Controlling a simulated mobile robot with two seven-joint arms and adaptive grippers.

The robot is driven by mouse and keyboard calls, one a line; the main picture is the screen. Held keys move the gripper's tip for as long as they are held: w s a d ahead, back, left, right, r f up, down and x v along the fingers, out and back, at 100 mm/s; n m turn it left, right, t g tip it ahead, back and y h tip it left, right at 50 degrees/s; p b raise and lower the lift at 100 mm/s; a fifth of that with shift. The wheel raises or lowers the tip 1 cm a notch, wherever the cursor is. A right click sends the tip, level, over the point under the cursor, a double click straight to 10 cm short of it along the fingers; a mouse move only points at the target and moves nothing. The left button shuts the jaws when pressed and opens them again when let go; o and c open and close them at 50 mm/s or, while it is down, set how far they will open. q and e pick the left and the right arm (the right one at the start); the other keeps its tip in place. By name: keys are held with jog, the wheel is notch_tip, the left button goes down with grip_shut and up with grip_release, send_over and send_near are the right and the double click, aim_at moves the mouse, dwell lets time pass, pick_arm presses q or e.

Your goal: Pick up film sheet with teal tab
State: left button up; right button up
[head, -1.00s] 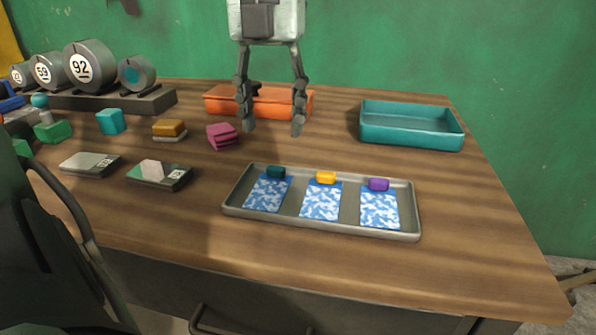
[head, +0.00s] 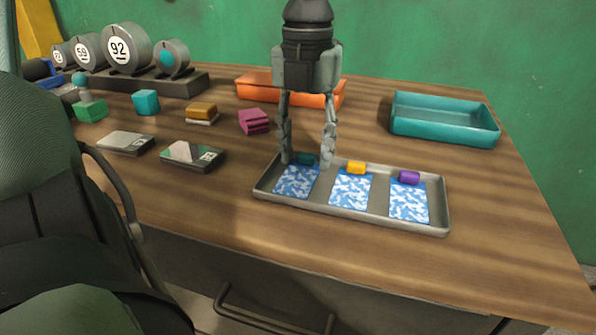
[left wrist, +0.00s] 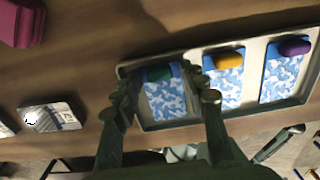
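The film sheet with the teal tab (head: 298,181) lies at the left end of the grey tray (head: 330,208). It is blue and white, and its dark teal tab (head: 306,159) is at the sheet's far edge. My left gripper (head: 307,162) points down with its fingers apart, one on each side of the teal tab. In the left wrist view, the teal tab (left wrist: 158,74) shows between the open fingers (left wrist: 165,95). I cannot tell whether the fingers touch it. Sheets with a yellow tab (head: 356,168) and a purple tab (head: 409,177) lie to the right. My right gripper is not in view.
An orange tray (head: 270,88) and a teal tray (head: 443,119) stand at the back.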

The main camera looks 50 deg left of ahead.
pick_arm(q)
jog(key=c, duration=0.7)
jog(key=shift+o, duration=0.2)
jog(key=shift+r, duration=0.1)
